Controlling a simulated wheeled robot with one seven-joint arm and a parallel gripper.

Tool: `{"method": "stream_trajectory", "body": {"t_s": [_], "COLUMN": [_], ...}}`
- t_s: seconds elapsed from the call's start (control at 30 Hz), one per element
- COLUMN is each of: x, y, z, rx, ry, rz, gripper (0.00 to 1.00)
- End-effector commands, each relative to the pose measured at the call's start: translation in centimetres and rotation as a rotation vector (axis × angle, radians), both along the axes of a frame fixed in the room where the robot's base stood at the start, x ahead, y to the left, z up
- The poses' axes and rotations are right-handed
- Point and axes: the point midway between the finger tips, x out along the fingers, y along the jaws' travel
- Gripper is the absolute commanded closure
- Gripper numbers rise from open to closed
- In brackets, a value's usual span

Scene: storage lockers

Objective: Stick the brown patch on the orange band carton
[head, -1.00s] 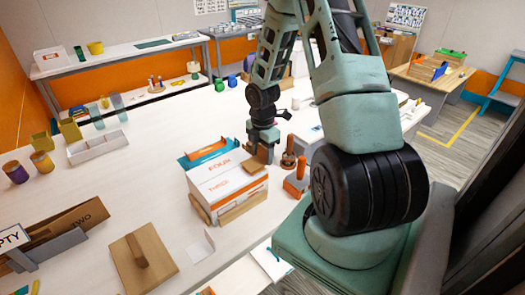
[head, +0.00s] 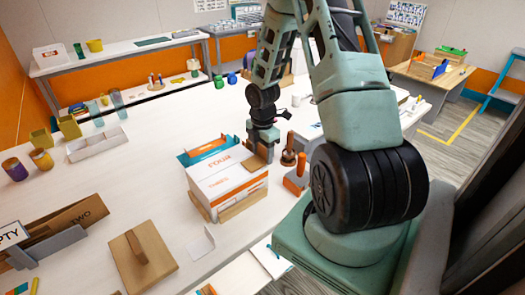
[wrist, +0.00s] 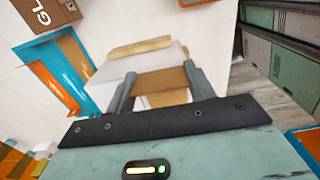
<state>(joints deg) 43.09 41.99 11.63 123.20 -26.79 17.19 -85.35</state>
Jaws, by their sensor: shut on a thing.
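The white carton with an orange band (head: 232,187) stands upright near the middle of the table, its label reading THREE. A white carton labelled FOUR (head: 218,160) stands right behind it. My gripper (head: 264,150) is at the right end of the cartons, above their top edges. It is shut on the brown patch (wrist: 162,82), which shows flat between both fingers in the wrist view; a small part of the patch (head: 253,163) shows in the head view. White card lies beyond the patch in the wrist view. I cannot tell whether the patch touches the carton.
A wooden support (head: 238,207) holds the cartons, with a teal-edged carton (head: 205,150) at the back. A dark-knobbed wooden stamp (head: 289,151) and an orange block (head: 296,178) stand close on the right.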

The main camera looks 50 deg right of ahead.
Motion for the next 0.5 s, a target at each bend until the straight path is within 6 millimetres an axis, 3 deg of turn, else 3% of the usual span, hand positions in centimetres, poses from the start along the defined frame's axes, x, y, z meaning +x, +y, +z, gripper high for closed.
{"method": "stream_trajectory", "body": {"t_s": [0.23, 0.27, 0.33, 0.5], "x": [0.01, 0.01, 0.01, 0.01], "y": [0.00, 0.00, 0.01, 0.01], "z": [-0.06, -0.07, -0.07, -0.07], "rx": [0.000, 0.000, 0.000, 0.000], "ry": [0.000, 0.000, 0.000, 0.000], "rz": [0.000, 0.000, -0.001, -0.001], "gripper": [0.67, 0.44, 0.24, 0.21]}}
